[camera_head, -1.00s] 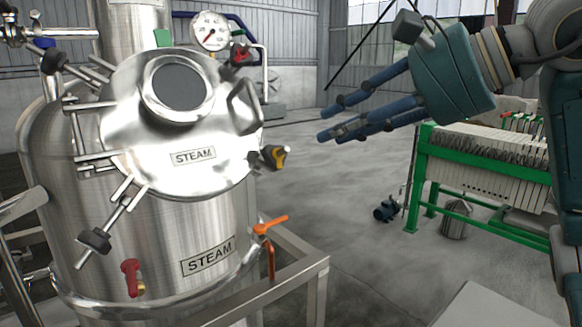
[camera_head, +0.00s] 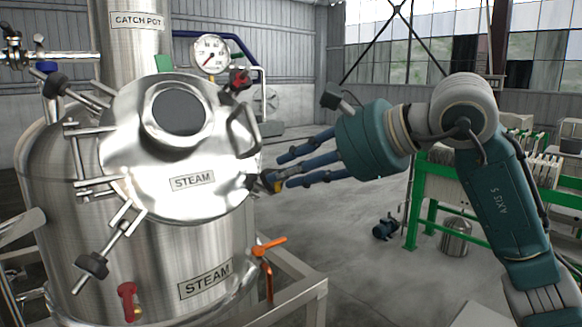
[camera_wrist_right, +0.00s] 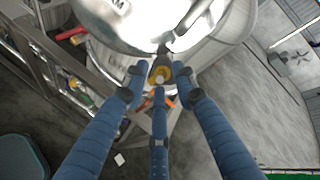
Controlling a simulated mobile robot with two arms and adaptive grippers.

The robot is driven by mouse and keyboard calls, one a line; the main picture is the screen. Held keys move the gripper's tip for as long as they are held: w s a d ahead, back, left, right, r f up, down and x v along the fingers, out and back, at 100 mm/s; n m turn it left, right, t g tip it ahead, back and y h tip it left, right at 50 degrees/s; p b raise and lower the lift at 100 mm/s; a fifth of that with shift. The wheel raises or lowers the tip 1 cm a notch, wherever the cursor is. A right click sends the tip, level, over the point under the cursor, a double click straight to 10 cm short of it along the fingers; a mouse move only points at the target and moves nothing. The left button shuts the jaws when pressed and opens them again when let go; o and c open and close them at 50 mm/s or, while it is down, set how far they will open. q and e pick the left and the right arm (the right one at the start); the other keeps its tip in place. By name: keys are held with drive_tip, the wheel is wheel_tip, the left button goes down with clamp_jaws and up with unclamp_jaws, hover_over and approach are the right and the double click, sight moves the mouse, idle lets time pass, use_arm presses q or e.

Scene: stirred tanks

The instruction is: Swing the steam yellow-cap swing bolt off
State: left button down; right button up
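The steam tank's round steel lid (camera_head: 140,165) carries a STEAM plate and a round dark window. The yellow-cap swing bolt (camera_head: 272,182) sticks out at the lid's right edge, its cap partly hidden by my fingers. In the wrist view its yellow cap (camera_wrist_right: 160,75) shows between the fingertips. My right gripper (camera_head: 284,172) reaches in from the right with its fingers spread around the cap. In the wrist view my right gripper (camera_wrist_right: 159,78) looks open, with fingertips close beside the cap; contact is not clear. My left gripper is out of view.
Black-capped bolts (camera_head: 92,265) stand at the lid's left, and a red-capped one (camera_head: 240,80) at upper right. A handle (camera_head: 245,128) is on the lid. An orange valve lever (camera_head: 268,245) and a steel frame (camera_head: 300,290) lie below. A green-framed filter press stands right.

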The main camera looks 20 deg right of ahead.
drive_tip(key=shift+c, duration=0.3)
clamp_jaws()
